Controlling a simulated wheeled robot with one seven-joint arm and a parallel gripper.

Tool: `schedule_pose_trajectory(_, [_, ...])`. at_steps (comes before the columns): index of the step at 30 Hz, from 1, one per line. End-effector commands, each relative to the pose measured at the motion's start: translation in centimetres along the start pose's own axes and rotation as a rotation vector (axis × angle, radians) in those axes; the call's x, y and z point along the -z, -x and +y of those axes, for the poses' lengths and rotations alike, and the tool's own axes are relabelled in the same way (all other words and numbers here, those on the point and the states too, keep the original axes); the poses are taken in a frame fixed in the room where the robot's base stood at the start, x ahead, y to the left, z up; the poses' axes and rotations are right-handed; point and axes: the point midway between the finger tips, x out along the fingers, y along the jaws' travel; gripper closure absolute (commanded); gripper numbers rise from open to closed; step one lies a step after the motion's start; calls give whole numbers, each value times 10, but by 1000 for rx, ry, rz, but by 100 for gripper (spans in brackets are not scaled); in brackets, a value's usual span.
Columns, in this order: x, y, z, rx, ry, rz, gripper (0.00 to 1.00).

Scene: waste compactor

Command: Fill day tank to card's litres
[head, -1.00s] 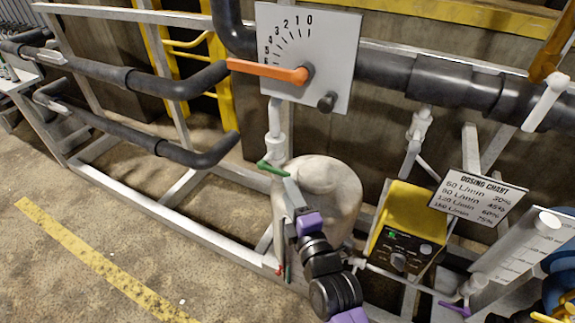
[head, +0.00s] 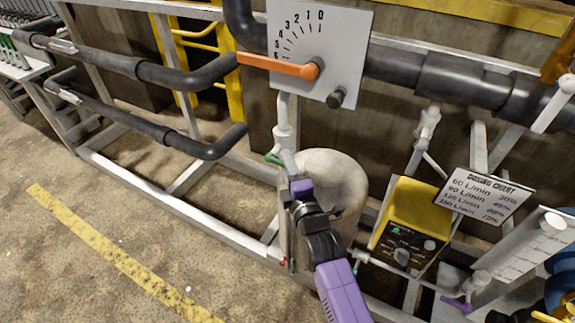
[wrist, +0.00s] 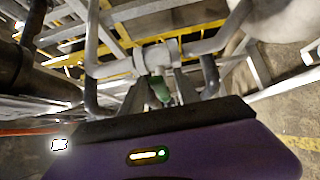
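A green valve handle (head: 273,159) sits on a white vertical pipe fitting, left of a beige rounded tank (head: 345,172). My gripper (head: 286,163) is at this handle. In the wrist view the green handle (wrist: 160,90) shows between my two fingers (wrist: 160,97), which stand apart; I cannot tell whether they touch it. I cannot tell which vessel is the day tank. The only readable card is the dosing chart (head: 484,193), listing L/min and percentages.
A dial plate (head: 345,60) has an orange lever (head: 278,65) pointing left. Dark pipes (head: 160,75) jut out at the left. A yellow dosing unit (head: 412,222) with a knob and a purple handle (head: 456,305) are at the right. The floor at lower left is open.

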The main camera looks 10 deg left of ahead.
Motion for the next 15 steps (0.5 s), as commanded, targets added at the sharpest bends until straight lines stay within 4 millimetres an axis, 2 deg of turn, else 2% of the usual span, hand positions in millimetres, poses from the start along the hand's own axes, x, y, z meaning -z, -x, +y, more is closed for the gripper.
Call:
schedule_pose_trajectory(6, [0, 0, 0, 0, 0, 0, 64])
schedule_pose_trajectory(12, [0, 0, 0, 0, 0, 0, 100])
schedule_pose_trajectory(15, [0, 0, 0, 0, 0, 0, 100])
